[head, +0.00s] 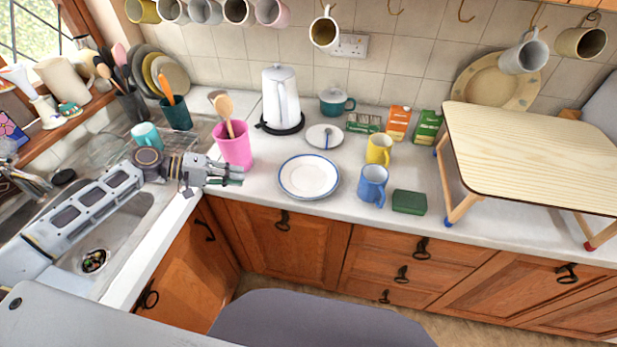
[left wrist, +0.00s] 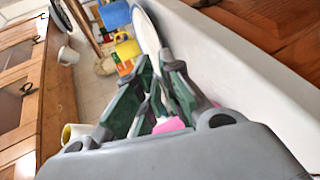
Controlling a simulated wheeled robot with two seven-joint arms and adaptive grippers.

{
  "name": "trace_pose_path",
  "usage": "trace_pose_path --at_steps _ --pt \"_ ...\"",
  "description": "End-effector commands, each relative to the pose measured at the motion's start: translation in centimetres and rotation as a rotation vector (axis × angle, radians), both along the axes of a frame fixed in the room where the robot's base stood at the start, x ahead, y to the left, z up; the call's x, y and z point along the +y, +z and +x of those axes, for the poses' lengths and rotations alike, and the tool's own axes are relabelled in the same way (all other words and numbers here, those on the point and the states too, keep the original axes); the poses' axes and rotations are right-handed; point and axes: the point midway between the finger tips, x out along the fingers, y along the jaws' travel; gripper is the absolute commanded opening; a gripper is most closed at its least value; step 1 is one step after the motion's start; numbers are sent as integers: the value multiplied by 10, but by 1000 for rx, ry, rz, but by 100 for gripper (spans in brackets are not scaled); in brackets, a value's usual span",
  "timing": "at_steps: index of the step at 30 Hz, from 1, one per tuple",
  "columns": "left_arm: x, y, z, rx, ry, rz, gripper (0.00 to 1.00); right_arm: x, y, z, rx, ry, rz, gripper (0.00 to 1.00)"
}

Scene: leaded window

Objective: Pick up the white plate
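The white plate (head: 309,176) with a blue rim lies flat on the counter in the head view, near the front edge. In the left wrist view the plate (left wrist: 147,32) shows just beyond the fingertips. My left gripper (head: 242,175) reaches in from the left, in front of the pink cup and to the left of the plate, with a small gap to its rim. In the left wrist view its fingers (left wrist: 156,62) stand apart with nothing held between the tips. My right gripper is not in view.
A pink utensil cup (head: 236,152) stands right behind my left gripper. A saucer (head: 325,136) with a spoon lies behind the plate. A blue mug (head: 372,186), a yellow mug (head: 379,149) and a green box (head: 409,202) stand to its right. A kettle (head: 280,98) stands at the back.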

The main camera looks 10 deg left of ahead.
Motion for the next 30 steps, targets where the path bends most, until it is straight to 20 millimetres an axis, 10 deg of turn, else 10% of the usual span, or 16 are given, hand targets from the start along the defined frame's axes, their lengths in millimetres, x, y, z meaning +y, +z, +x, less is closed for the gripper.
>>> trace_pose_path --at_steps 30 --pt "-64 -30 28 -1 0 0 9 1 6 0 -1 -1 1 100"
